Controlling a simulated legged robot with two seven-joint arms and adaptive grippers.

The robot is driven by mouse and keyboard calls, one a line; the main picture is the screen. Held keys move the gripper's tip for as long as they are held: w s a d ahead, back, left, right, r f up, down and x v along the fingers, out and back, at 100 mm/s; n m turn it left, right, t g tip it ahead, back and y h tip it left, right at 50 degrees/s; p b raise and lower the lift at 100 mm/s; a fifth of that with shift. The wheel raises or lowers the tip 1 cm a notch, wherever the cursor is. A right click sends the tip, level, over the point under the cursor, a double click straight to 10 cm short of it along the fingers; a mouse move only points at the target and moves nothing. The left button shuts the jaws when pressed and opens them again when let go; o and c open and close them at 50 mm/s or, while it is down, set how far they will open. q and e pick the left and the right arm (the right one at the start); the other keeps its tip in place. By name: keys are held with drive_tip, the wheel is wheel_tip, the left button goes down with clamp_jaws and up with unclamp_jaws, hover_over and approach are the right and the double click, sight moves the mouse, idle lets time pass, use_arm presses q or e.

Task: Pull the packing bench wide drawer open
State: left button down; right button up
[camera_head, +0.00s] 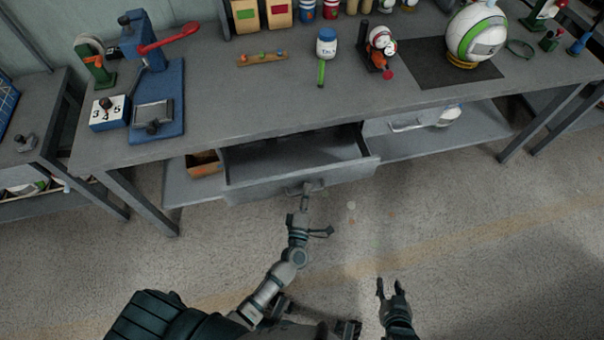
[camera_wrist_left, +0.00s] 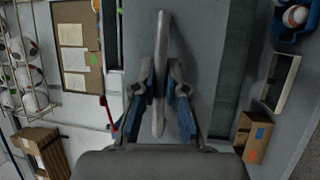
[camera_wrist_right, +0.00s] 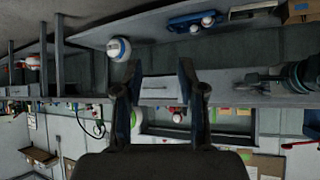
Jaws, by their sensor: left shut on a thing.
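The wide drawer (camera_head: 300,180) hangs under the grey packing bench (camera_head: 250,103). It stands pulled out, with its dark inside showing below the bench top. My left gripper (camera_head: 305,190) is at the front of the drawer. In the left wrist view the drawer's pale handle bar (camera_wrist_left: 159,60) runs between the fingers of my left gripper (camera_wrist_left: 160,98), which are shut on it. My right gripper (camera_head: 389,285) is apart from the bench, low over the floor. It shows in the right wrist view (camera_wrist_right: 159,72) with fingers wide apart and nothing between them.
An open brown box (camera_head: 204,163) sits on the lower shelf. The floor in front is clear.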

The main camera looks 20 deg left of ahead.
use_arm(q)
drive_tip(key=s+d+p, duration=0.1)
drive_tip(key=s+d, duration=0.3)
drive_tip(key=s, duration=0.4)
drive_tip(key=shift+d+f, duration=0.25)
drive_tip(key=shift+d, duration=0.15)
use_arm(e)
drive_tip(key=s+g, duration=0.1)
drive_tip(key=s+d+f, duration=0.1)
drive_tip(key=s+f+g, duration=0.1)
drive_tip(key=s, duration=0.1)
drive_tip(key=shift+d+g+h, duration=0.3)
drive_tip(key=shift+d, duration=0.05)
use_arm(q)
drive_tip(key=shift+s+d, duration=0.1)
drive_tip(key=shift+d, duration=0.1)
use_arm(e)
drive_tip(key=shift+d, duration=0.2)
use_arm(q)
drive_tip(key=c, duration=1.2)
unclamp_jaws()
drive_tip(key=shift+d, duration=0.1)
use_arm(e)
drive_tip(key=shift+w+d, duration=0.1)
use_arm(q)
drive_tip(key=shift+r, duration=0.1)
